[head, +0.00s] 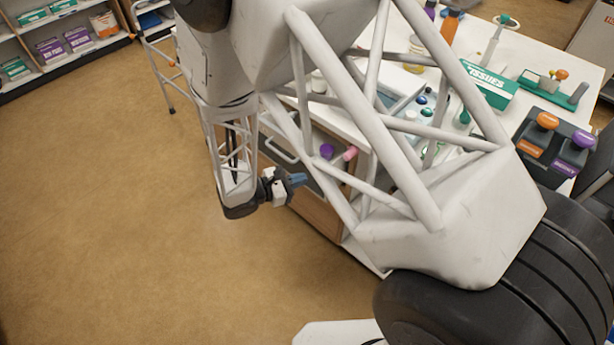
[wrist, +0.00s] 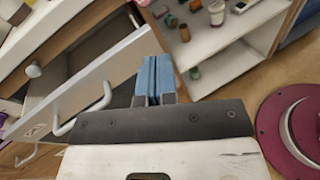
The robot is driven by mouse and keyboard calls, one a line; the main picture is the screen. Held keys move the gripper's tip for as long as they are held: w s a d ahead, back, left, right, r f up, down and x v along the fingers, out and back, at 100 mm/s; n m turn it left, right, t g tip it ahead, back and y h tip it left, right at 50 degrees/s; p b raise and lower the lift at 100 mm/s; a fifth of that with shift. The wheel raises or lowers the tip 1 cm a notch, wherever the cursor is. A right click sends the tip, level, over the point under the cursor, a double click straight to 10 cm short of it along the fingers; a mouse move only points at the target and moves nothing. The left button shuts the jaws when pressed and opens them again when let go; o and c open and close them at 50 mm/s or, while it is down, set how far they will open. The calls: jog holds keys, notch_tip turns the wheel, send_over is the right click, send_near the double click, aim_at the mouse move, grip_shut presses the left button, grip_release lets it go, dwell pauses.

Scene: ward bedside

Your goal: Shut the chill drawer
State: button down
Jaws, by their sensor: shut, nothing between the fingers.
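The chill drawer's pale front (wrist: 118,70) runs diagonally across the left of the wrist view, with a white bar handle (wrist: 85,116) on it. The front stands out from the cabinet, and a dark gap shows behind it, so the drawer looks partly open. In the head view a grey drawer area with a white handle (head: 280,150) shows, partly hidden by my arm. My gripper (head: 300,180) is shut and empty, its blue fingertips by the cabinet front. In the wrist view my fingertips (wrist: 155,72) are at the right end of the drawer front; I cannot tell if they touch.
An open shelf (wrist: 232,60) with small bottles lies right of the drawer. A dark red round object (wrist: 285,125) is at the wrist view's lower right. The brown floor (head: 110,200) is clear at left.

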jog(key=s+a+f+n+t+y, duration=0.1)
jog(key=a+f+n+t, duration=0.5)
jog(key=f, duration=0.4)
jog(key=shift+s+a+f+y, duration=0.2)
jog(key=shift+a+f+y, duration=0.15)
jog(key=shift+a, duration=0.35)
jog(key=shift+w+d, duration=0.1)
jog(key=shift+d, duration=0.05)
jog(key=x, duration=1.3)
jog(key=shift+w+d, duration=0.15)
jog(key=shift+w, duration=0.15)
jog(key=x, duration=0.9)
jog(key=shift+w+d, duration=0.1)
jog(key=shift+x, duration=0.75)
jog(key=shift+w+r, duration=0.1)
jog(key=shift+w, duration=0.05)
